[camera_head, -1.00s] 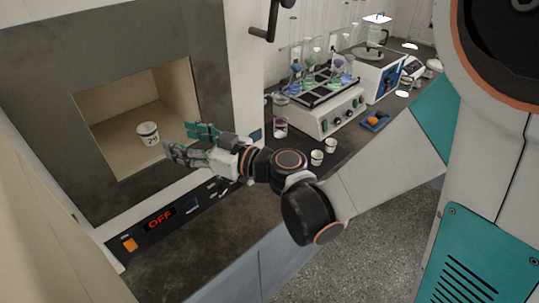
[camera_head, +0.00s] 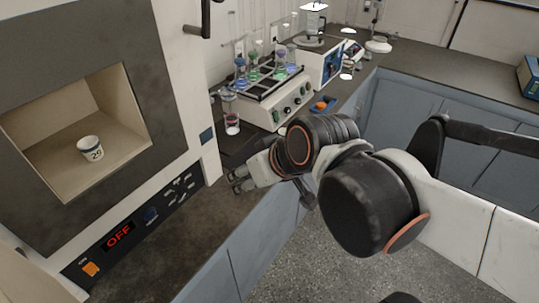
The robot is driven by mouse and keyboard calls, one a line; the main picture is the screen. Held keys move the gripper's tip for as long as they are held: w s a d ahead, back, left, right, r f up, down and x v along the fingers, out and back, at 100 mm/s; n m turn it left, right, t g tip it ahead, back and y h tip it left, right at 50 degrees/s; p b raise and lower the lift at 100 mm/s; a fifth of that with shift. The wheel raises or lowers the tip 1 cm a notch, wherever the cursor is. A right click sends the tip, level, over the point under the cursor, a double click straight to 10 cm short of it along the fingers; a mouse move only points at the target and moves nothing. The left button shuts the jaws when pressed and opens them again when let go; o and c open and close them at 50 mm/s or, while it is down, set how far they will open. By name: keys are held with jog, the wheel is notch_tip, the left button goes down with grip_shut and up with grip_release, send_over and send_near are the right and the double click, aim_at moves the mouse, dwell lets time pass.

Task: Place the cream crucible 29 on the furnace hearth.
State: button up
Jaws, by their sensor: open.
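The cream crucible 29 (camera_head: 90,148) stands upright inside the furnace chamber, on the hearth (camera_head: 68,188), with its number facing me and a dark rim band. The furnace (camera_head: 165,100) is open at the front, and its display (camera_head: 118,236) reads OFF. My gripper (camera_head: 238,182) is outside the furnace, to the right of it, low over the dark counter. It is open and apart from the crucible. My wrist hides part of the gripper and of the counter behind it.
A shaker with a rack of flasks (camera_head: 278,108) stands behind my gripper, with a glass beaker (camera_head: 231,122) beside it. A blue tray (camera_head: 322,104) holds an orange thing. The counter before the furnace (camera_head: 205,235) is clear.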

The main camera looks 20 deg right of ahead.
jog(key=s+d+m+h, duration=0.2)
jog(key=s+d, duration=0.1)
jog(key=d, duration=0.2)
jog(key=shift+s+d, duration=0.15)
jog(key=shift+s, duration=0.05)
